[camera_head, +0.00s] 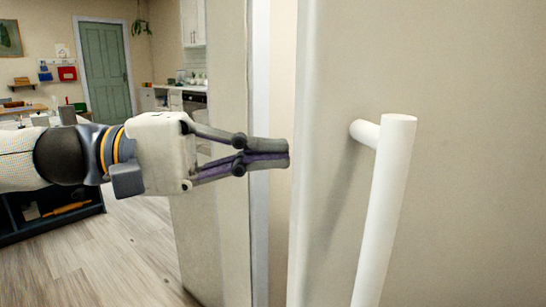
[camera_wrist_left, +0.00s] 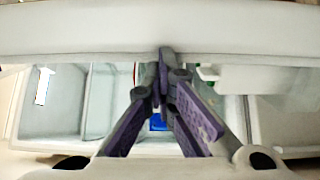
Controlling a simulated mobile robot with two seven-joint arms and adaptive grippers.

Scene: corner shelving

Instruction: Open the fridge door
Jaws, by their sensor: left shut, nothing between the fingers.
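The fridge door (camera_head: 470,210) fills the right of the head view, with a white bar handle (camera_head: 383,215) standing off its face. The door is ajar, with a gap between its left edge and the frame (camera_head: 260,60). My left gripper (camera_head: 287,153) is shut and empty, pointing right, with its tips at the door's left edge, left of the handle and apart from it. In the left wrist view, the shut fingertips (camera_wrist_left: 164,58) reach a long white edge, probably the door's. Behind them the fridge interior (camera_wrist_left: 55,115) shows. Whether the fingertips touch the door is unclear. My right gripper is out of view.
A tall beige panel (camera_head: 210,220) stands behind my left gripper. Farther back are a green door (camera_head: 106,70), a kitchen counter and a dark low shelf unit (camera_head: 25,225) at the left. Wooden floor (camera_head: 125,260) is open at lower left.

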